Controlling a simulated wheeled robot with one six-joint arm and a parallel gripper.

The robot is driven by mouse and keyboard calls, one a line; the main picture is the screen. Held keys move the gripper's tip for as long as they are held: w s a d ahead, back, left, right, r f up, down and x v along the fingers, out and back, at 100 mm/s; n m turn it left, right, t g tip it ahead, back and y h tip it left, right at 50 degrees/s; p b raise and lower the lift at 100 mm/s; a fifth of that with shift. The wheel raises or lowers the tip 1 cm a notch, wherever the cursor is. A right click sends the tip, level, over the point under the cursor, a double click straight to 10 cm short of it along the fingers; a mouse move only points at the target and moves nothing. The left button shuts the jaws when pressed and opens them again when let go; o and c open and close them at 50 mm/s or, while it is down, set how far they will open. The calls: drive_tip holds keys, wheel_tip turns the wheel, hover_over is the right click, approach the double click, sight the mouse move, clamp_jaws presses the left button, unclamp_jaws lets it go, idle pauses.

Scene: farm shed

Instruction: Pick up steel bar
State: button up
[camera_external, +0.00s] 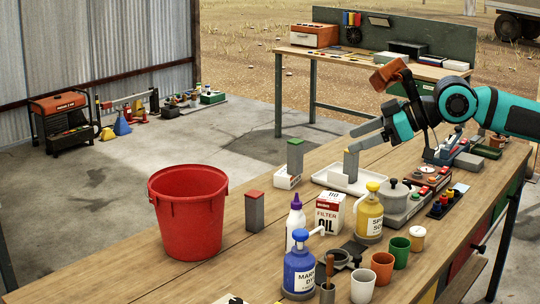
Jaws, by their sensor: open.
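Several upright grey bars with coloured tops stand on the workbench, and I cannot tell by look which one is the steel bar. One with a yellowish edge (351,167) stands at the white tray (338,184). One with a green top (295,158) stands to its left, at a small white box. One with a red top (254,212) stands nearer, beside the red bucket. My gripper (352,139) is open and points left, with its fingers at the upper end of the yellowish bar. Whether they touch it, I cannot tell.
The red bucket (188,215) stands at the left of the bench. Bare wood lies between the bucket and the green-topped bar.

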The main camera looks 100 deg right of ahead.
drive_tip(key=w+d+r+m+g, duration=0.15)
drive_tip(key=w+d, duration=0.25)
drive_tip(key=d, duration=0.4)
drive_tip(key=w+d+r+m+g, duration=0.1)
drive_tip(key=w+d+g, duration=0.1)
drive_tip(key=w+d, duration=0.45)
drive_tip(key=m+g+y, duration=0.2)
drive_tip(key=m+g, duration=0.2)
drive_tip(key=g, duration=0.3)
hover_over(296, 140)
drive_tip(key=s+a, duration=0.1)
drive_tip(key=a, duration=0.1)
wheel_tip(296, 140, down, 13)
drive_tip(key=f, duration=0.4)
drive_tip(key=d+f, duration=0.1)
drive_tip(key=f, duration=0.3)
drive_tip(key=w+f, duration=0.1)
drive_tip(key=f, duration=0.2)
drive_tip(key=shift+d+f, duration=0.3)
drive_tip(key=shift+f, duration=0.1)
drive_tip(key=shift+w+d+f, duration=0.1)
drive_tip(key=shift+f, duration=1.25)
drive_tip(key=shift+w+f, duration=0.1)
drive_tip(key=shift+f, duration=1.25)
drive_tip(key=c, duration=1.2)
